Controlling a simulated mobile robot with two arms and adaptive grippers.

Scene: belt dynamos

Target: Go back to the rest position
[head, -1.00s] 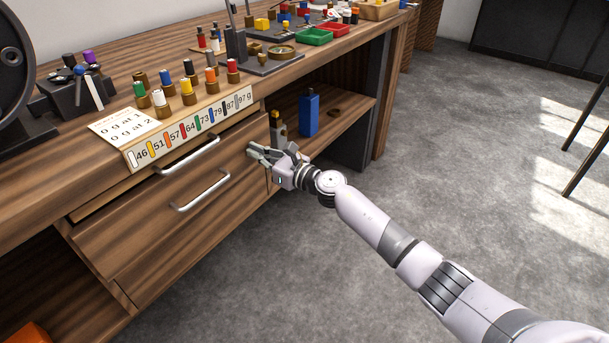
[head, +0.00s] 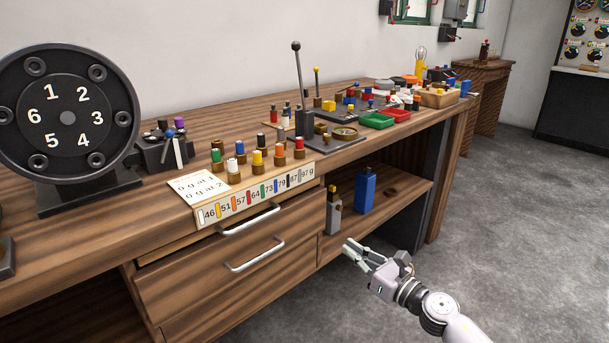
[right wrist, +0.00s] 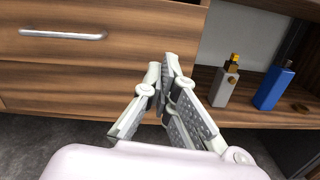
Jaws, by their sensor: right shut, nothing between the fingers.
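My right gripper (head: 358,252) is in front of the workbench, below and right of the drawers, with bare floor behind it. Its fingers are closed together and hold nothing. In the right wrist view the fingertips (right wrist: 165,72) meet in front of the drawer face, apart from the handle (right wrist: 62,35). My left gripper does not show in either view.
Two drawers with metal handles (head: 255,254) are in the bench. A grey bottle (head: 334,215) and a blue bottle (head: 365,192) stand on the open shelf right of them. Coloured weights (head: 258,160) and a numbered dial (head: 68,118) stand on top. The floor (head: 500,220) at right is clear.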

